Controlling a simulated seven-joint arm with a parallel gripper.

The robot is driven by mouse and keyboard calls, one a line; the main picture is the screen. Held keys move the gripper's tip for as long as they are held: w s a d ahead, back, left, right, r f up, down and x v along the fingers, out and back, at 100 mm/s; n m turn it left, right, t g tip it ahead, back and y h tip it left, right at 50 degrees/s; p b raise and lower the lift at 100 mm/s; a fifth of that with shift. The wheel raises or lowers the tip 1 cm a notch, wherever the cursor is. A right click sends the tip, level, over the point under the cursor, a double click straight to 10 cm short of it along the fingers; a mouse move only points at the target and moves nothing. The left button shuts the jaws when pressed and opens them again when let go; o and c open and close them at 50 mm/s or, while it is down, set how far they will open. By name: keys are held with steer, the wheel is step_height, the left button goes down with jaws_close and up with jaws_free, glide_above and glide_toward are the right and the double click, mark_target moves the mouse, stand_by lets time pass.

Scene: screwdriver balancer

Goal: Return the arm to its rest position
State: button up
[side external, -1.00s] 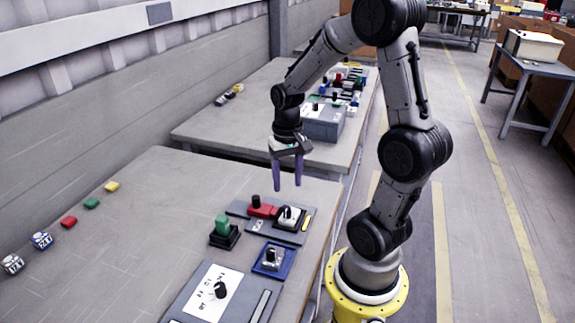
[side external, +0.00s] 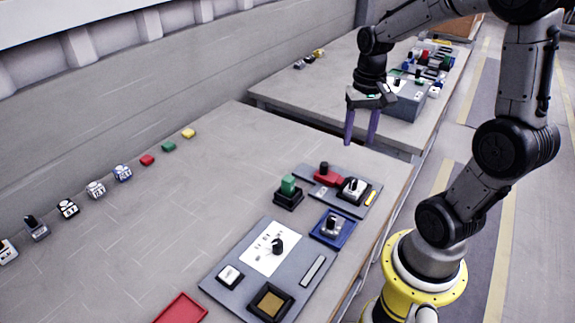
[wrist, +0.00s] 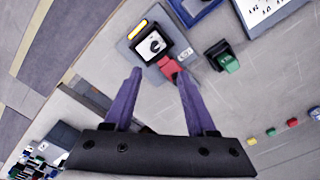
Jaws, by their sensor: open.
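My gripper (side external: 361,128) hangs from the raised arm, fingers pointing down, above the far end of the near table (side external: 225,190). Its two purple fingers are apart with nothing between them. In the wrist view the open fingers (wrist: 155,88) frame bare tabletop and the red block (wrist: 168,67) beyond the tips. The grey plate with the red block (side external: 328,176) and a black-and-white knob (side external: 352,189) lies below and in front of the gripper, apart from it.
A green block on a black base (side external: 288,192), a blue tray (side external: 333,229) and a large grey panel (side external: 235,275) lie on the near table. Small coloured blocks and dice line the wall side. A second table (side external: 300,92) with a cluttered box (side external: 408,100) stands behind.

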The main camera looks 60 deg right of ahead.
steer(key=a+r+n+t, duration=0.2)
steer(key=a+r, duration=0.3)
steer(key=a, duration=0.1)
steer(key=s+a+r+n+t, duration=0.2)
steer(key=s+a+n+t, duration=0.1)
steer(key=s+a+n, duration=0.4)
steer(key=shift+s+a+r, duration=0.2)
steer(key=shift+a+r, duration=0.05)
steer(key=shift+a, duration=0.7)
